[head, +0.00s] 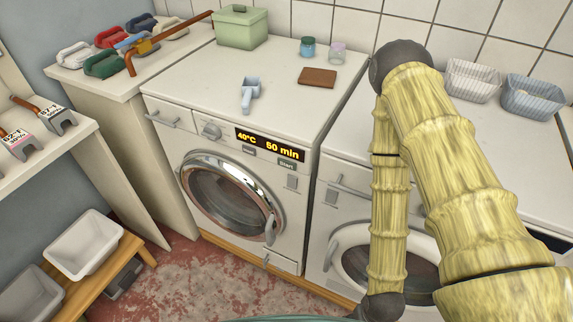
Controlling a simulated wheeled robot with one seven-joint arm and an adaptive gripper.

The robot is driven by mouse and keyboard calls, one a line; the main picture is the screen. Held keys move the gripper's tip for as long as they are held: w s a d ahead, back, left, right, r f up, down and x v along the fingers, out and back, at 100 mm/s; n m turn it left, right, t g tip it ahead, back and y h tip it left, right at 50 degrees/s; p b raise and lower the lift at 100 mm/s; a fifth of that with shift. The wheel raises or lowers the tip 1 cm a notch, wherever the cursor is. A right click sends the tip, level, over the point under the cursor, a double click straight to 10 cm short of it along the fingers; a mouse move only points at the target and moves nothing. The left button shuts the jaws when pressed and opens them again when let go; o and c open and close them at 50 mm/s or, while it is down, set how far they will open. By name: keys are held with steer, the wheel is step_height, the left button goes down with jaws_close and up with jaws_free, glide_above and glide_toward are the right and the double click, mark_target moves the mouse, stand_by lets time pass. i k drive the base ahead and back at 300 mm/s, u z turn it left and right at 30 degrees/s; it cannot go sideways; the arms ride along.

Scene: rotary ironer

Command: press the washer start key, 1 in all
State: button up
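The white washer (170,140) stands in the middle of the head view, with its round chrome-rimmed door (225,195) shut. Its lit display (270,145) reads 40°C and 50 min. The small key marked Start (287,164) sits just below the display's right part, uncovered. A pale upright rectangle (292,182) is just below it; I cannot tell what it is. My arm stands to the right of the washer front, its lower link hanging down to the bottom edge. My gripper is not in view.
A second machine (345,170) stands at the right, partly behind my arm. On the washer top are a light-blue scoop (250,92), a brown block (318,77), two jars (308,46) and a green box (241,26). The floor before the washer is clear.

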mark_target(281, 162)
steer(key=z, duration=2.45)
steer(key=k, duration=1.45)
steer(key=u, duration=1.45)
